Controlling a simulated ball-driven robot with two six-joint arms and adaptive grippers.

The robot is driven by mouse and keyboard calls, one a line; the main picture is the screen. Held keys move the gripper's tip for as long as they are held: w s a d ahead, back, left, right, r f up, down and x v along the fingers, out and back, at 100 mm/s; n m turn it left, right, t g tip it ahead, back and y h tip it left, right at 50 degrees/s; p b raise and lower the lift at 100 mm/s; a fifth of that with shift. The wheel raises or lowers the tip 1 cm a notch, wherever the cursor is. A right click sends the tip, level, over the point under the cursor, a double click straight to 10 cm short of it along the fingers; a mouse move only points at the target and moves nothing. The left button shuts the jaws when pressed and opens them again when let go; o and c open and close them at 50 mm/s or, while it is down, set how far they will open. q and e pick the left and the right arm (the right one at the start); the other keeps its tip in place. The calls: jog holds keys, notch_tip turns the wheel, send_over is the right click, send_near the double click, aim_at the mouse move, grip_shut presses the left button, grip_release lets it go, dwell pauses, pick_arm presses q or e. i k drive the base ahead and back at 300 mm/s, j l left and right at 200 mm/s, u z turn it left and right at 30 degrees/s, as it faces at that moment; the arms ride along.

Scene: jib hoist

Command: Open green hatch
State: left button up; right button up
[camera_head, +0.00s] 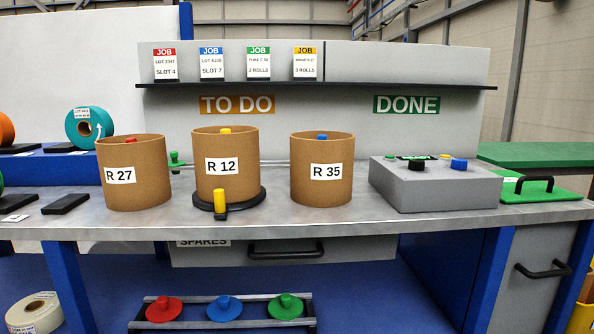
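A flat green panel (558,195) with a black bar handle (534,184) lies at the right end of the grey workbench, and it looks like the green hatch. It appears to lie flat and closed. Another green surface (535,155) shows just behind it, and I cannot tell whether the two are joined. Neither of my grippers is in view, and no arm is near the handle.
A grey control box (435,190) with knobs stands left of the green panel. Cardboard drums R 27 (137,190), R 12 (225,190) and R 35 (322,185) stand on the bench (330,219). A grey cabinet front (540,245) with a black handle is below the panel.

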aim_at(517, 187)
jog(key=z, duration=1.25)
